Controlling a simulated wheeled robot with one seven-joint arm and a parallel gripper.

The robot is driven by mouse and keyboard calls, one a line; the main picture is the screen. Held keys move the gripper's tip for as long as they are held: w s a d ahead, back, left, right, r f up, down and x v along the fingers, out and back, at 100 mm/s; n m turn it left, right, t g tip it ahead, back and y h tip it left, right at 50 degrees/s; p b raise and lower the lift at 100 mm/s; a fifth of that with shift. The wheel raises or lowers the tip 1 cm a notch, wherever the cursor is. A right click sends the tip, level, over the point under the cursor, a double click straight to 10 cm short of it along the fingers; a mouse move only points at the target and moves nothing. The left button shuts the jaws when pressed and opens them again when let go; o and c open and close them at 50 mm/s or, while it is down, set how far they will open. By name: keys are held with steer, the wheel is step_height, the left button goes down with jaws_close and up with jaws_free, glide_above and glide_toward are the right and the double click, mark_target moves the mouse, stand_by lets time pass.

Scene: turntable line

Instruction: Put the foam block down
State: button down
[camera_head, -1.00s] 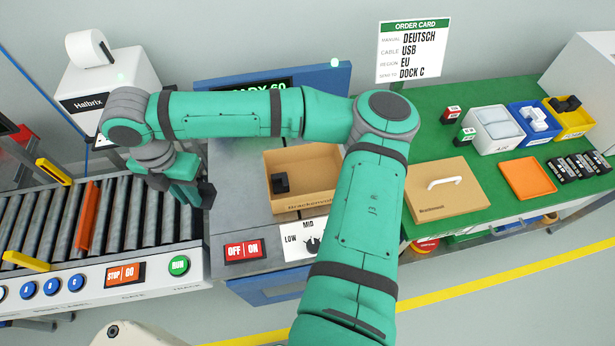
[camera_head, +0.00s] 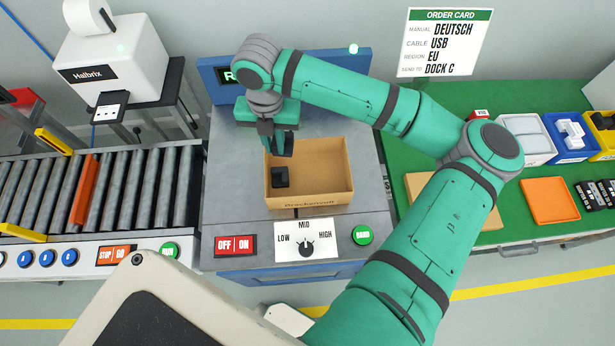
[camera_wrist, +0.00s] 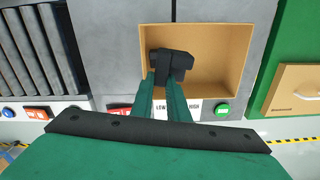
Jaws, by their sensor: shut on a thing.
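My gripper (camera_head: 280,146) hangs over the back left part of the open cardboard box (camera_head: 322,199), above its rim. It is shut on a dark foam block (camera_head: 286,144), which shows as a small black shape at the fingertips. In the wrist view the dark foam block (camera_wrist: 178,60) is at the ends of the two green fingers, with the box behind it. A second black piece (camera_head: 280,177) lies inside the box at the left. In the wrist view the two dark shapes run together, and their edges are hard to separate.
The box stands on a grey bench with an OFF/ON switch (camera_head: 235,245), a dial (camera_head: 306,247) and a green button (camera_head: 362,235) in front. A roller conveyor (camera_head: 110,195) is at the left. The right half of the box is bare.

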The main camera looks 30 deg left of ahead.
steer(key=w+d+f+n, duration=0.1)
steer(key=w+d+f, duration=0.15)
steer(key=d, duration=0.35)
steer(key=w+d+f+n, duration=0.1)
steer(key=w+d, duration=0.2)
steer(key=d, duration=0.4)
glide_above(328, 183)
steer(key=shift+f, duration=4.95)
steer(key=shift+f, duration=0.25)
steer(key=shift+w+a+f, duration=0.1)
steer(key=shift+f, duration=0.25)
steer(key=c, duration=1.9)
jaws_free()
steer(key=shift+o, duration=0.9)
